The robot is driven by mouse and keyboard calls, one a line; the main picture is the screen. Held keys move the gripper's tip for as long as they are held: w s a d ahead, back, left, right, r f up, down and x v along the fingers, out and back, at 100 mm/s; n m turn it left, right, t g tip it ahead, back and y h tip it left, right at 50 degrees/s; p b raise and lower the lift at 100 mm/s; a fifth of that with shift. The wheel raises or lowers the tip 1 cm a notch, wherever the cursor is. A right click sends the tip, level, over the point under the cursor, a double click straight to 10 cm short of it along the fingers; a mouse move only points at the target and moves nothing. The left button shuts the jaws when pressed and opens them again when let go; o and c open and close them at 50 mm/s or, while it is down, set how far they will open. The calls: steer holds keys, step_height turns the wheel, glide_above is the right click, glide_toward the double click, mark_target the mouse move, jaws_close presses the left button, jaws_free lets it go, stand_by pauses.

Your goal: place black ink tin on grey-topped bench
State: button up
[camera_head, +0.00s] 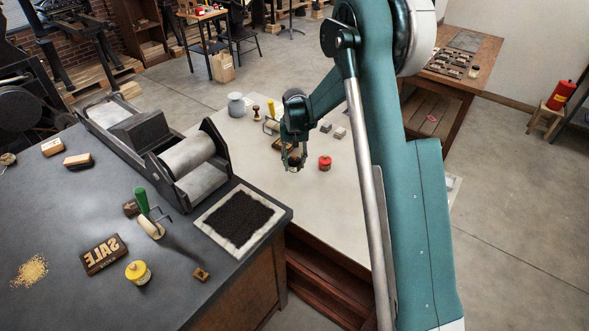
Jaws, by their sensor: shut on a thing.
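My gripper (294,164) hangs over the pale-topped table (346,198), left of a red tin (325,163). It is shut on a small dark thing that looks like the black ink tin; the fingers hide most of it, and I cannot tell whether it touches the table. The grey-topped bench (75,203) fills the left and front, nearer than the pale table.
Bare bench top lies around the front.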

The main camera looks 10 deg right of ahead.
mark_target(295, 168)
steer(key=shift+f, duration=1.85)
steer(key=shift+f+b, duration=0.2)
steer(key=shift+b, duration=0.1)
steer(key=o, duration=1.1)
steer(key=shift+c, duration=0.2)
steer(key=shift+r, duration=0.15)
step_height(295, 168, up, 12)
steer(key=shift+r+p, duration=0.1)
steer(key=shift+p, duration=0.4)
